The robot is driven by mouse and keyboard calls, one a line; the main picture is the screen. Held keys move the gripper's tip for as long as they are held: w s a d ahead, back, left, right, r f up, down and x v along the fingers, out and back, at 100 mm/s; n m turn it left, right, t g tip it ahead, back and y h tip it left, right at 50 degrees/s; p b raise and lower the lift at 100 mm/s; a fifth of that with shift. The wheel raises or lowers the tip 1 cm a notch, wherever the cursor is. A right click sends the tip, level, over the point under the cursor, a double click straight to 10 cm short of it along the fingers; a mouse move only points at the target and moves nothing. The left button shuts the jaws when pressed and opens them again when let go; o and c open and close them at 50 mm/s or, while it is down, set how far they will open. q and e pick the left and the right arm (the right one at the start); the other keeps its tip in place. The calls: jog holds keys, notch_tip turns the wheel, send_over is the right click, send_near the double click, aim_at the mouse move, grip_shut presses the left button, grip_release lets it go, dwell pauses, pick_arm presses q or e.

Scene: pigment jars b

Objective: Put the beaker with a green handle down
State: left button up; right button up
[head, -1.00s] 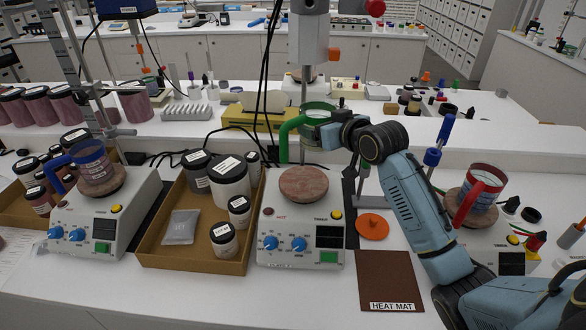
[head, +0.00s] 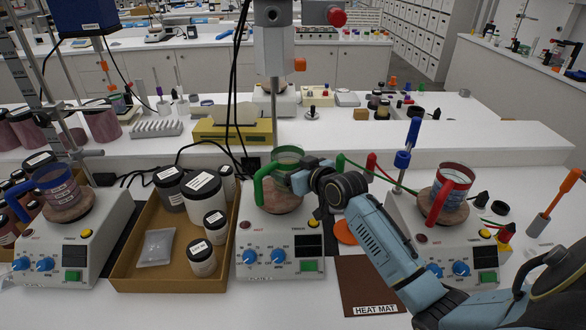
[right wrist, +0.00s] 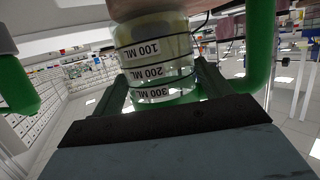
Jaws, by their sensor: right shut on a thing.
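The glass beaker with a green handle (head: 286,160) is upright over the round brown top (head: 283,203) of the middle hotplate (head: 262,262). My right gripper (head: 302,180) is shut on its right side; the green handle points left. In the right wrist view the picture is upside down. The beaker (right wrist: 152,62) shows there with volume marks and pale liquid between my gripper fingers, and the brown plate top (right wrist: 140,9) is at its base. I cannot tell whether the base touches the plate. My left gripper is not in view.
A red-handled beaker (head: 452,182) stands on the right hotplate, a blue-handled one (head: 57,186) on the left hotplate. A tray (head: 125,272) of jars is left of the middle hotplate. A brown heat mat (head: 368,278) and orange disc (head: 345,232) lie to its right.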

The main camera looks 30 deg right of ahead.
jog(key=o, duration=1)
jog(key=shift+f, duration=0.1)
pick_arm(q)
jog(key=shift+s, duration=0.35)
pick_arm(e)
jog(key=o, duration=0.3)
jog(key=shift+s+r, duration=0.2)
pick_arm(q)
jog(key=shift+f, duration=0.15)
pick_arm(e)
jog(key=v, duration=1.1)
jog(key=shift+s, duration=0.3)
jog(key=shift+r, duration=0.1)
